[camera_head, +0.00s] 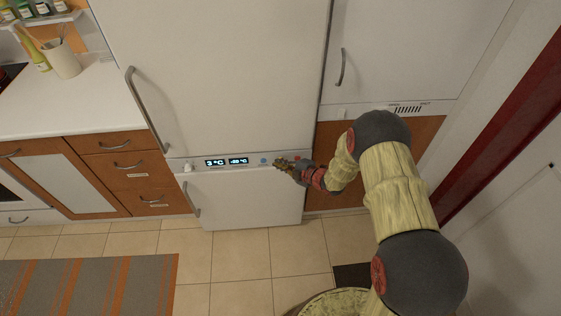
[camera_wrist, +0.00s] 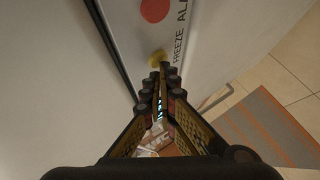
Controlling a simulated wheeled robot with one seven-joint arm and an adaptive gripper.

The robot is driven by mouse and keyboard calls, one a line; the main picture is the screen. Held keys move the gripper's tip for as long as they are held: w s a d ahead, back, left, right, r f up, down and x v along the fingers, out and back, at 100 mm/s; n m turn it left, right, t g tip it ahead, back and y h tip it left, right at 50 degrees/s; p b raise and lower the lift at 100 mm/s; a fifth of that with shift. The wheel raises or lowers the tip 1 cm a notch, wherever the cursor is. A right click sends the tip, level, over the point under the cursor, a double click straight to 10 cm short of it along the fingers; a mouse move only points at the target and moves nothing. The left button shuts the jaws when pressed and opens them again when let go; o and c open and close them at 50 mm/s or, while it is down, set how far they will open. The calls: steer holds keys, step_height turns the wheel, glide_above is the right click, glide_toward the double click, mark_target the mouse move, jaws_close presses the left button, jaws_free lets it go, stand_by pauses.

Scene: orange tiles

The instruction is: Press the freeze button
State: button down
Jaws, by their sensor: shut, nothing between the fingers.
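The fridge's control strip (camera_head: 222,168) runs across its front between the upper and lower doors. In the wrist view a yellow round button (camera_wrist: 157,57) sits on the white panel beside the word FREEZE. A red round button (camera_wrist: 154,9) is farther along, beside the letters ALA, cut off by the frame edge. My gripper (camera_head: 281,163) is at the right part of the strip and hides what is behind it. In the wrist view my gripper (camera_wrist: 160,74) is shut and empty, its tips just below the yellow button; I cannot tell whether they touch it.
A display (camera_head: 226,161) and a small blue button (camera_head: 263,161) are on the strip left of my gripper. The upper door handle (camera_head: 148,110) and lower door handle (camera_head: 191,200) stick out at the left. A striped rug (camera_head: 90,285) lies on the tiled floor.

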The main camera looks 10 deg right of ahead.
stand_by(0.5)
steer(key=shift+s+r, duration=0.1)
steer(key=shift+s, duration=0.3)
steer(key=s, duration=0.6)
steer(key=shift+a+p, duration=0.25)
steer(key=shift+p, duration=0.1)
stand_by(0.5)
